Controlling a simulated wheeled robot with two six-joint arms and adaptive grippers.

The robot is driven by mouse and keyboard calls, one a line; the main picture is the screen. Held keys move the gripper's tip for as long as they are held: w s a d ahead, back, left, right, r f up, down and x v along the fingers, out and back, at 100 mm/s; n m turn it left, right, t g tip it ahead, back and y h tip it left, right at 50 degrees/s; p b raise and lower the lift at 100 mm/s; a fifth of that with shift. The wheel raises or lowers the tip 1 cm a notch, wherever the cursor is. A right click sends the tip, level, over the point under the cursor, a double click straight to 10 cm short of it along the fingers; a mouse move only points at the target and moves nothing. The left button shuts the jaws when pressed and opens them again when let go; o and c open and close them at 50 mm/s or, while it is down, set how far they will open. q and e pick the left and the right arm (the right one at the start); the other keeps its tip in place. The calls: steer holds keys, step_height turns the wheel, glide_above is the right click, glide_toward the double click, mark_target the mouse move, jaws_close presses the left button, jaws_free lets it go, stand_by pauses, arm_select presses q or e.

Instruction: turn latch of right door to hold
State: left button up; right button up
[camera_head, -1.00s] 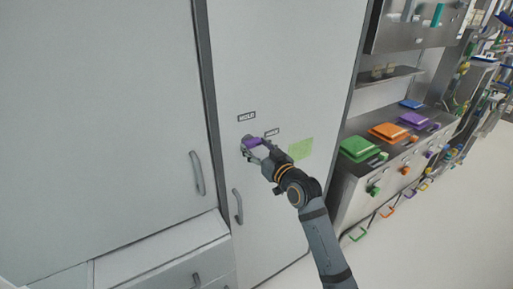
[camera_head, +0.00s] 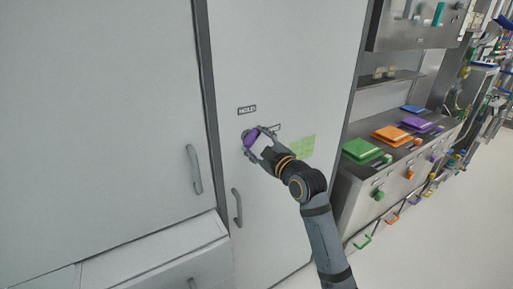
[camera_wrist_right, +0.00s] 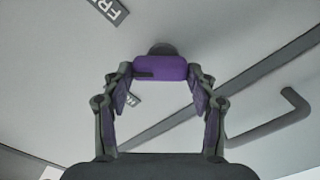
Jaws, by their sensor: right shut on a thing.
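The right door (camera_head: 280,60) is a tall pale panel with a purple latch (camera_head: 250,137) on its face. A HOLD label (camera_head: 247,110) is above the latch. A second label (camera_head: 273,127) to its right is partly covered by my gripper. My right gripper (camera_head: 257,138) is at the latch, its fingers on either side of the purple knob. In the right wrist view the purple latch (camera_wrist_right: 160,68) sits between the fingertips, upright to the door on a dark round base. A label starting "FR" (camera_wrist_right: 108,10) shows at the top left. My left gripper is not in view.
A door handle (camera_head: 237,207) is below the latch, and another handle (camera_head: 195,170) is on the left door. A counter (camera_head: 350,190) with coloured lids stands to the right, with clear floor beyond.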

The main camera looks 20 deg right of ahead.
steer(key=n+b, duration=0.2)
steer(key=n, duration=0.2)
steer(key=shift+a+f, duration=0.1)
steer(key=shift+n+b, duration=0.8)
steer(key=shift+n, duration=1.5)
steer(key=o, duration=1.1)
steer(key=shift+a, duration=0.1)
steer(key=shift+o, duration=0.2)
